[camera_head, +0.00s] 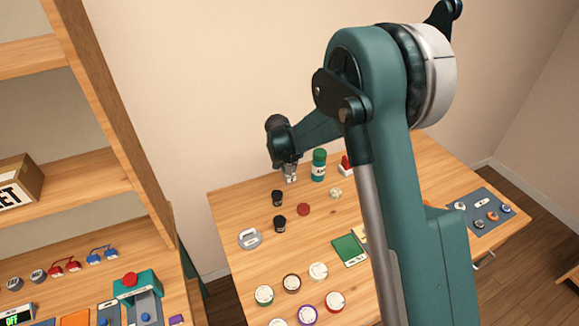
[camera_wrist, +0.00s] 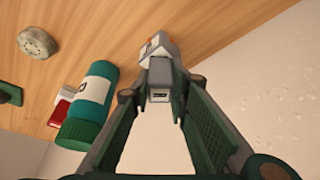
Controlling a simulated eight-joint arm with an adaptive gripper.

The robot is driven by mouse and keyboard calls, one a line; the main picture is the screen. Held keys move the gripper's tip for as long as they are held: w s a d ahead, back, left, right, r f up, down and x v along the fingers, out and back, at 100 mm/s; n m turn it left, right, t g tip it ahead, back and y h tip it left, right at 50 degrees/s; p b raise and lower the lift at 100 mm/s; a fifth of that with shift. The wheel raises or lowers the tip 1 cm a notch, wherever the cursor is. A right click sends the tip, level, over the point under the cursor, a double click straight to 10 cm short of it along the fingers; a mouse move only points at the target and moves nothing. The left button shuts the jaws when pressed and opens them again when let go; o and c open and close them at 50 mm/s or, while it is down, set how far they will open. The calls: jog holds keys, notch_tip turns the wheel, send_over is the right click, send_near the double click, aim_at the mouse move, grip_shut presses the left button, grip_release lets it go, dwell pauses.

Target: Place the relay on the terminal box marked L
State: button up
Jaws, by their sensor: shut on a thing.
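My gripper (camera_wrist: 160,85) points down near the back edge of the wooden table. Its two green pads converge on a small grey-and-white block (camera_wrist: 160,72) with a dark-marked label, and it is shut on this block, which looks like the relay. In the head view a pale piece (camera_head: 290,172) shows just below my gripper; I cannot tell whether it touches the table. A white part with a little orange shows beyond the block in the wrist view. I cannot make out any terminal box marked L; table labels are too small to read.
A green-capped bottle (camera_head: 319,165) stands just right of my gripper, with a red-and-white item (camera_head: 345,164) beyond it. Two dark jars (camera_head: 278,198) (camera_head: 280,223) and a red disc (camera_head: 303,209) lie nearer. Several round dials fill the front. A wooden shelf (camera_head: 75,165) stands left.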

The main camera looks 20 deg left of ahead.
jog(key=shift+f, duration=0.15)
jog(key=o, duration=0.9)
jog(key=shift+p+v, duration=0.45)
jog(key=shift+v, duration=5.7)
jog(key=shift+d, duration=0.1)
